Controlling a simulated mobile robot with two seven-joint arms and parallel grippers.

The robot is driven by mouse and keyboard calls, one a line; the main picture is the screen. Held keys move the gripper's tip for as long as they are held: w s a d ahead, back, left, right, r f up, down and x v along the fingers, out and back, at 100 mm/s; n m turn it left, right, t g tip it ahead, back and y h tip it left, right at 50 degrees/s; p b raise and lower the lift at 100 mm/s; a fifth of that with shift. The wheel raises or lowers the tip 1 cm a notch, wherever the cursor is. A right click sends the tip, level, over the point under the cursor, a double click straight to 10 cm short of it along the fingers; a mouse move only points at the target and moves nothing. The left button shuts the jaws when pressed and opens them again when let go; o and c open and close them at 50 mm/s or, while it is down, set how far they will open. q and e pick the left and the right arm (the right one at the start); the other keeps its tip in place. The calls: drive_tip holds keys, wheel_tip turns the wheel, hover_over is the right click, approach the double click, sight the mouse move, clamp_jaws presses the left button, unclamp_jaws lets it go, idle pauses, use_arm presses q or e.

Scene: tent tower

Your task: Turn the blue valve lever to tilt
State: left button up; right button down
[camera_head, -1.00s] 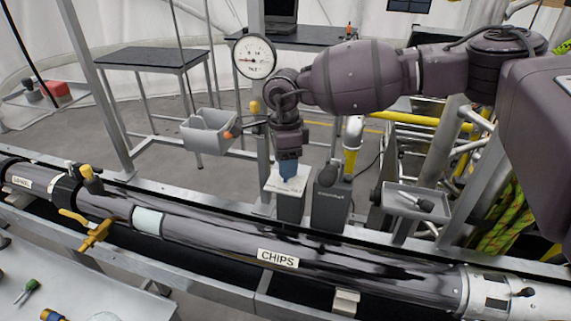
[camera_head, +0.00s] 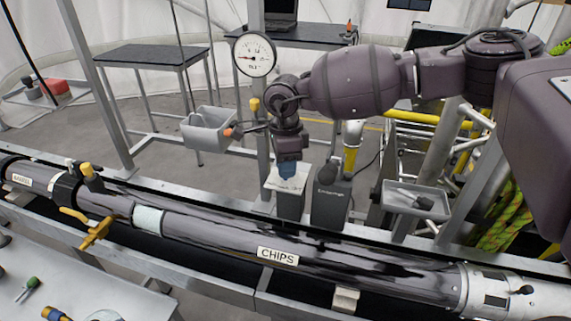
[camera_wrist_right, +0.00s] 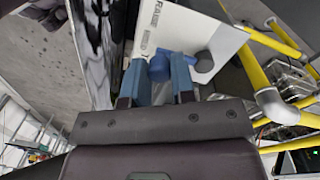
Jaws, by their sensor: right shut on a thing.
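The blue valve lever (camera_wrist_right: 159,67) shows between the two grey-blue fingers of my right gripper (camera_wrist_right: 157,80) in the right wrist view. The fingers are shut on it. The lever sits at a white panel (camera_wrist_right: 190,32) with dark lettering I cannot fully read. In the head view, my right gripper (camera_head: 287,170) points down onto the valve post, and its fingers hide the lever. A round white gauge marked TILT (camera_head: 254,54) is on the upright behind, with its needle pointing left. My left gripper is not in view.
A dark box (camera_head: 330,205) stands right beside the valve post. A long dark tube labelled CHIPS (camera_head: 278,256) runs across the front. Grey bins hang left (camera_head: 207,134) and right (camera_head: 415,203) of the post. A yellow pipe (camera_head: 428,115) lies behind.

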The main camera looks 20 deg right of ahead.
drive_tip(key=shift+d+n, duration=0.1)
drive_tip(key=shift+n, duration=0.2)
drive_tip(key=n, duration=0.1)
drive_tip(key=d+n+b, duration=0.1)
drive_tip(key=n+b, duration=0.1)
drive_tip(key=shift+s+d+f+n, duration=0.15)
drive_tip(key=shift+s+d+n, duration=0.1)
drive_tip(key=shift+s+n, duration=0.1)
drive_tip(key=n+b, duration=0.1)
drive_tip(key=d+n+b, duration=0.1)
drive_tip(key=n, duration=0.1)
drive_tip(key=shift+d+n, duration=0.25)
drive_tip(key=shift+d, duration=0.05)
drive_tip(key=shift+d+n+b, duration=0.25)
drive_tip(key=shift+n+b, duration=0.2)
drive_tip(key=shift+n, duration=0.15)
drive_tip(key=shift+r, duration=0.2)
drive_tip(key=c, duration=1)
unclamp_jaws()
drive_tip(key=shift+o, duration=0.2)
wheel_tip(320, 180, up, 11)
drive_tip(key=shift+w+a+b, duration=0.15)
drive_tip(key=shift+w+b, duration=0.05)
drive_tip(key=shift+b, duration=0.1)
